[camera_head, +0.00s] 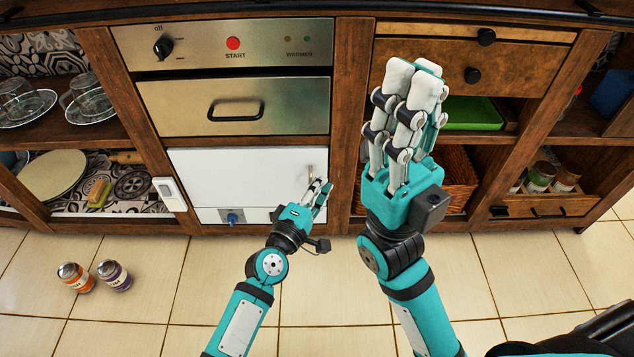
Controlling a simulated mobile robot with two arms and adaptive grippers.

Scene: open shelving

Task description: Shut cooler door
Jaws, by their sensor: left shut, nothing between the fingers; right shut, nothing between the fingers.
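The white cooler door (235,175) is in the lower middle of the wooden unit, under the steel warmer drawer. It looks flush or nearly flush with the frame; I cannot tell whether a small gap is left. A small upright handle (310,168) is near its right edge. My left gripper (323,188) is shut and empty, in front of the door's lower right part, just below the handle; I cannot tell whether it touches the door. My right gripper (414,78) is shut and empty, raised close to the camera, in front of the wooden drawers on the right.
A steel warmer panel (215,45) and its drawer (295,105) are above the cooler. Shelves with dishes are on the left. A green tray (468,113) and a basket (457,178) are on the right.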

